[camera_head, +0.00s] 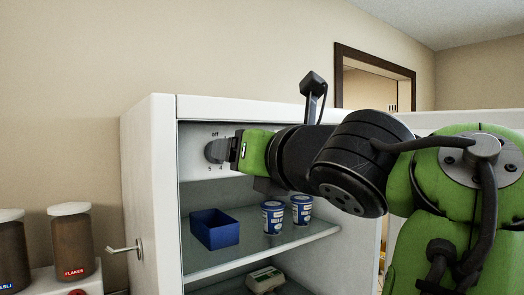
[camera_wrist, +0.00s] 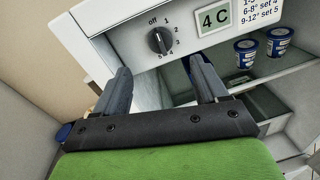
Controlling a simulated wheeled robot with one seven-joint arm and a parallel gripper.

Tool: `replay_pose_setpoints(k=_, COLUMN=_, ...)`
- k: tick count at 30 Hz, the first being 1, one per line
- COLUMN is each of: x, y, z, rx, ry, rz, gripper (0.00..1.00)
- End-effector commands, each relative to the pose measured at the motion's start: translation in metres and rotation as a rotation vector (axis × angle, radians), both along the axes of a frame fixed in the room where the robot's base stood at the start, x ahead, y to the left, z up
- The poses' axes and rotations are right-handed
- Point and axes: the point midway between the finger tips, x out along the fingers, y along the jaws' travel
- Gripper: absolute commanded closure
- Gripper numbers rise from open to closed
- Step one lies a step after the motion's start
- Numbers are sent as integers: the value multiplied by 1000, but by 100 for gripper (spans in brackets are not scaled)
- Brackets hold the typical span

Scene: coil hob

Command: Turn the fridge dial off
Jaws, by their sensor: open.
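The fridge dial (camera_wrist: 160,40) is a dark round knob on the white panel at the top inside the open fridge. "off" is printed at its upper left and numbers run down its right side. Its ridge is slanted, and I cannot surely read its setting. My gripper (camera_wrist: 161,78) is open, its two grey fingers spread apart with nothing between them. In the wrist view the dial lies beyond the fingertips, between their lines. In the head view my gripper (camera_head: 233,151) points left at the dial (camera_head: 213,151), partly covering it; contact cannot be told.
A "4 C" display (camera_wrist: 214,17) sits right of the dial. Below, a glass shelf (camera_head: 240,258) holds a blue bin (camera_head: 215,230) and two blue-white tubs (camera_head: 272,217). The fridge's left side wall (camera_head: 150,190) stands close by. Jars (camera_head: 72,240) stand at far left.

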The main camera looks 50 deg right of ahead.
Motion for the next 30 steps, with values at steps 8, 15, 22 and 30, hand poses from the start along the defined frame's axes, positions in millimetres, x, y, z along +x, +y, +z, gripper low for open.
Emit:
replay_pose_setpoints(k=8, x=-49, y=21, z=4, rx=1, ry=-1, rz=4, gripper=28)
replay_pose_setpoints(k=15, x=-53, y=21, z=2, rx=2, ry=1, rz=1, gripper=28)
replay_pose_setpoints(k=22, x=-53, y=21, z=2, rx=1, ry=2, rz=0, gripper=28)
replay_pose_setpoints(k=30, x=-41, y=25, z=-3, rx=343, ry=-138, rz=56, gripper=28)
